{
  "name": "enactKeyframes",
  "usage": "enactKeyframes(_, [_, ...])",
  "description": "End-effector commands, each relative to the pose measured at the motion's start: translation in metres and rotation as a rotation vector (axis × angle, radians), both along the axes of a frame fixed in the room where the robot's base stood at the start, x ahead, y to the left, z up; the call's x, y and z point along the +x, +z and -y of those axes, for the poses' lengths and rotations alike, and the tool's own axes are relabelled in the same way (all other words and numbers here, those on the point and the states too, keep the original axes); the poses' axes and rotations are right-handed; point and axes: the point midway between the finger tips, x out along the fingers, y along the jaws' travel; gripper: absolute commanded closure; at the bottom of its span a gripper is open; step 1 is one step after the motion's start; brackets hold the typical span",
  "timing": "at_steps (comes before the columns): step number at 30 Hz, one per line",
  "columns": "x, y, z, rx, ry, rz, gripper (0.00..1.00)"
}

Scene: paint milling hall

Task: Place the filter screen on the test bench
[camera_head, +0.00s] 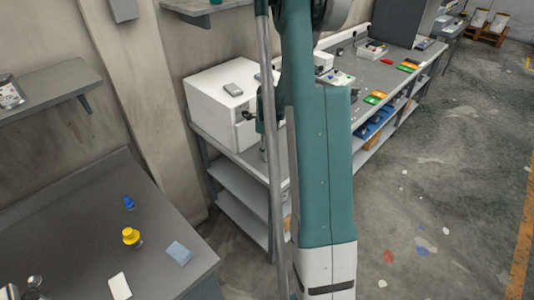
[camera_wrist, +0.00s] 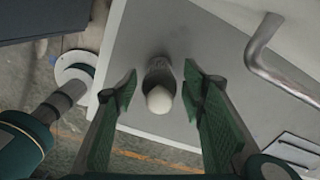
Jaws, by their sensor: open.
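My gripper (camera_wrist: 160,92) is open in the wrist view, its two green-padded fingers spread apart. Between and just beyond them is a grey cylindrical piece with a rounded white end (camera_wrist: 159,99); I cannot tell if it is touched. I cannot make out a filter screen for certain in either view. A grey long bench (camera_head: 372,72) with instruments and coloured trays runs along the wall in the head view. A dark grey table (camera_head: 70,235) stands at lower left. I cannot tell which is the test bench. My arm hides the middle of the head view.
A yellow-capped item (camera_head: 131,237), a blue item (camera_head: 129,202), a light blue block (camera_head: 179,253) and a white card (camera_head: 120,286) lie on the dark table. A bent metal handle (camera_wrist: 262,48) is at right in the wrist view.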

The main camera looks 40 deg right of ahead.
Motion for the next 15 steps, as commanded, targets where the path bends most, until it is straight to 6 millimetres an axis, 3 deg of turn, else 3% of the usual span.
enactKeyframes(15, [-0.001, 0.07, 0.0, 0.0, 0.0, 0.0, 0.59])
